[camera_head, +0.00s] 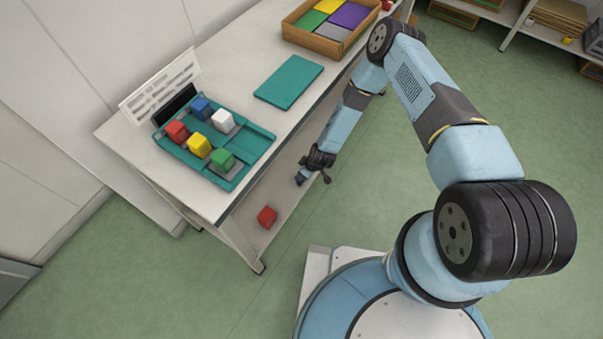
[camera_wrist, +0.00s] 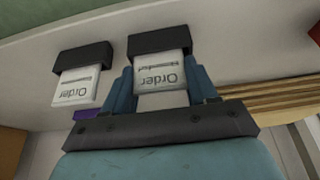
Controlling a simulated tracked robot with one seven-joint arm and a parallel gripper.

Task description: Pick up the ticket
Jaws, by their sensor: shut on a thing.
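Two white tickets printed "Order" show in the wrist view, each in a black clip or holder on a pale edge. The left ticket (camera_wrist: 76,87) is apart from my gripper. The right ticket (camera_wrist: 162,74) is between the two blue fingers of my gripper (camera_wrist: 160,84), which is shut on it. Its far end is still at its black holder (camera_wrist: 160,43). In the head view my gripper (camera_head: 312,176) is low beside the front edge of the white table (camera_head: 245,55). The tickets cannot be made out there.
On the table stand a teal tray (camera_head: 262,137) with several coloured blocks, a printed card (camera_head: 160,86), a teal board (camera_head: 289,82) and a box (camera_head: 312,40) of coloured pads. A red block (camera_head: 267,216) is on the lower shelf. The green floor to the right is open.

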